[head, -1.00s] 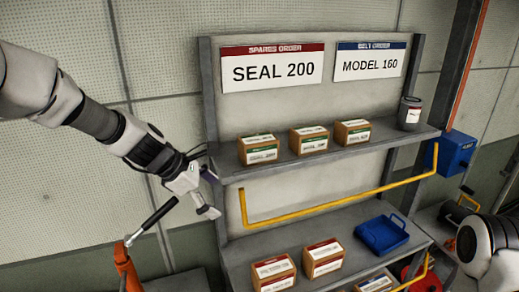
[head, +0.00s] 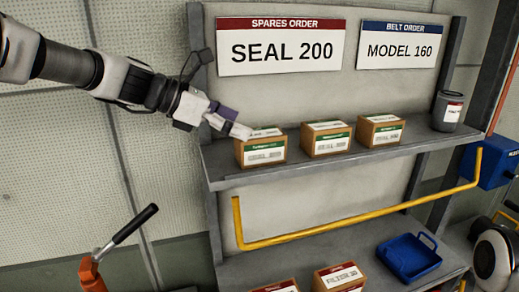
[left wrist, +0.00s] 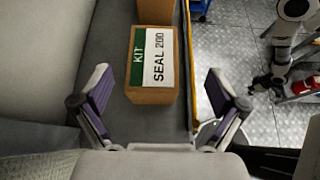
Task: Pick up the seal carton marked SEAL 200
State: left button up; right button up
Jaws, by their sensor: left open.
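On the upper shelf, the left carton (head: 262,151) of a row of three is brown with a green-and-white label too blurred to read in the head view. In the left wrist view a brown carton (left wrist: 154,62) with a label reading KIT SEAL 200 lies ahead, between the lines of my fingers. My left gripper (head: 232,122) is open and empty, at the left carton's upper left corner; whether it touches is unclear. It also shows in the left wrist view (left wrist: 158,82).
Close to the right stand a middle carton (head: 327,140) and a right carton (head: 380,130), then a dark canister (head: 447,110). A SEAL 200 sign (head: 281,47) hangs behind. A yellow rail (head: 355,218) runs below the upper shelf, above a blue tray (head: 409,257).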

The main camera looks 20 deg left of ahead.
aim_at(259, 132)
pick_arm(q)
jog(key=x, duration=0.2)
jog(key=p+x, duration=0.1)
jog(key=x, duration=0.3)
jog(key=shift+w+a+f, duration=0.25)
jog(key=shift+w, duration=0.15)
jog(key=shift+s+a, duration=0.1)
jog(key=shift+s, duration=0.1)
jog(key=shift+c, duration=1)
jog(key=c, duration=1.3)
jog(key=shift+r, duration=0.1)
